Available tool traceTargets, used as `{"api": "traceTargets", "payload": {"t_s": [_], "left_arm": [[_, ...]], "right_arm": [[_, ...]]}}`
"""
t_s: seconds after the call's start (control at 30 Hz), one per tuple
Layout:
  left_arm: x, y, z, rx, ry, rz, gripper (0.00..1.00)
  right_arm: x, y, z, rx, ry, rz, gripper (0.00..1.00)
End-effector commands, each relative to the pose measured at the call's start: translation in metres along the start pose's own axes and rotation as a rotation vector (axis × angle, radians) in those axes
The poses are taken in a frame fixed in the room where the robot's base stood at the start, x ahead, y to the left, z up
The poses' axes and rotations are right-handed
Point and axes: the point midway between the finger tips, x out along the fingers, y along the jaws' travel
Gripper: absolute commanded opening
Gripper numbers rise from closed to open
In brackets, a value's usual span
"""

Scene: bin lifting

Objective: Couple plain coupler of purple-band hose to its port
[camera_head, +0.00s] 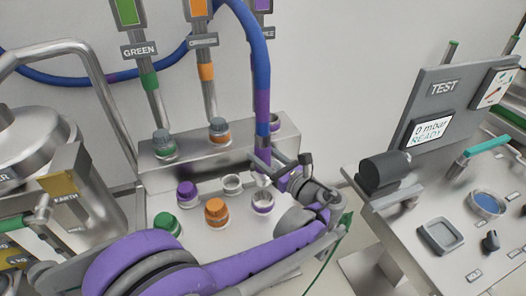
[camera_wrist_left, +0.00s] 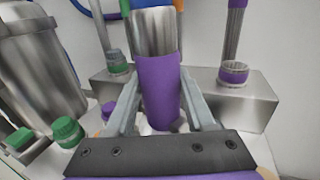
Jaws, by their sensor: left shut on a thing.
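The blue hose (camera_head: 258,55) with the purple band (camera_head: 262,105) hangs down from the top to my left gripper (camera_head: 280,168). In the left wrist view, my left gripper (camera_wrist_left: 160,110) is shut around a purple sleeve (camera_wrist_left: 158,85) with a metal part (camera_wrist_left: 153,32) above it. Another purple-ringed fitting shows on the rear block in the left wrist view (camera_wrist_left: 233,73). My right gripper is out of view.
Purple (camera_head: 187,191), orange (camera_head: 215,211) and green (camera_head: 167,224) caps and a pale open port (camera_head: 232,184) crowd the panel. A metal vessel (camera_head: 40,140) is at left; a test bench (camera_head: 440,215) is at right.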

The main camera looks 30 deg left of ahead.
Motion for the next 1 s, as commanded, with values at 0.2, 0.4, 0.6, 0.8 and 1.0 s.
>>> {"api": "traceTargets", "payload": {"t_s": [0.2, 0.4, 0.6, 0.8, 1.0], "left_arm": [[0.000, 0.000, -0.022, 0.001, -0.001, 0.000, 0.00], [0.000, 0.000, -0.042, 0.001, -0.001, 0.000, 0.00], [0.000, 0.000, -0.040, -0.001, -0.002, 0.000, 0.00], [-0.001, 0.000, -0.037, 0.000, -0.001, 0.000, 0.00], [-0.001, 0.000, -0.038, 0.000, -0.001, 0.000, 0.00]], "right_arm": [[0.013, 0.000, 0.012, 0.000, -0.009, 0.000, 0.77], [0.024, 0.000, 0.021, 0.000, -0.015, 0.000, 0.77], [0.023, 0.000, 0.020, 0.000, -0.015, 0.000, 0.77], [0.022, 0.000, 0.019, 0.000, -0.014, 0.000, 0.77], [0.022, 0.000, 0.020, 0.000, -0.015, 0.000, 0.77]]}}
